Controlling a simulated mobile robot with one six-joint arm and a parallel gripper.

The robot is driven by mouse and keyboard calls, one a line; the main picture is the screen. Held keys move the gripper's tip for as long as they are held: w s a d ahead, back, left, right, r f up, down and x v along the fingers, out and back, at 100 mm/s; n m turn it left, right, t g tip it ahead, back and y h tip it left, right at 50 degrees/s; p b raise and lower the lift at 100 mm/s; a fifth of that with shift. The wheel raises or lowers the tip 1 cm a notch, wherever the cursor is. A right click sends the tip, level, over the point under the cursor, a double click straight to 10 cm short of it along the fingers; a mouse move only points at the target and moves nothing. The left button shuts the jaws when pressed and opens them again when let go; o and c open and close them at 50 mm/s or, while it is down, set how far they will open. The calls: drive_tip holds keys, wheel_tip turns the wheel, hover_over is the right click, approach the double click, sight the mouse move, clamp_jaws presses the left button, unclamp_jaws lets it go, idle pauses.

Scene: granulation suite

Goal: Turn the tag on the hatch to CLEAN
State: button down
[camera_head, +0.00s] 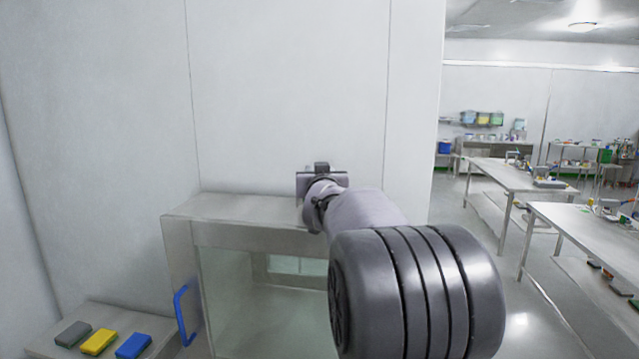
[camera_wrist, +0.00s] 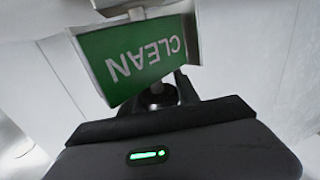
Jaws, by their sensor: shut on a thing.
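The tag (camera_wrist: 135,55) shows a green face with white CLEAN lettering, upside down in the wrist view. My gripper (camera_wrist: 155,95) is shut on the tag at its near edge; the exact contact is partly hidden. In the head view my gripper (camera_head: 321,171) is just above the top of the hatch (camera_head: 180,240), in front of the pale wall panel. The tag cannot be made out there, behind my arm. The hatch is a steel box with a glass front and a blue handle (camera_head: 182,312) at its left; my arm covers its right part.
A low steel surface at lower left holds a grey block (camera_head: 73,333), a yellow block (camera_head: 98,341) and a blue block (camera_head: 133,345). Steel tables (camera_head: 530,185) with small items stand at right. Open floor lies between the wall's edge and the tables.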

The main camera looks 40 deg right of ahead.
drive_tip(key=c, duration=0.9)
unclamp_jaws()
drive_tip(key=b+v, duration=0.1)
drive_tip(key=v, duration=1.6)
drive_tip(key=shift+s+a+r, duration=0.1)
drive_tip(key=shift+s, duration=0.05)
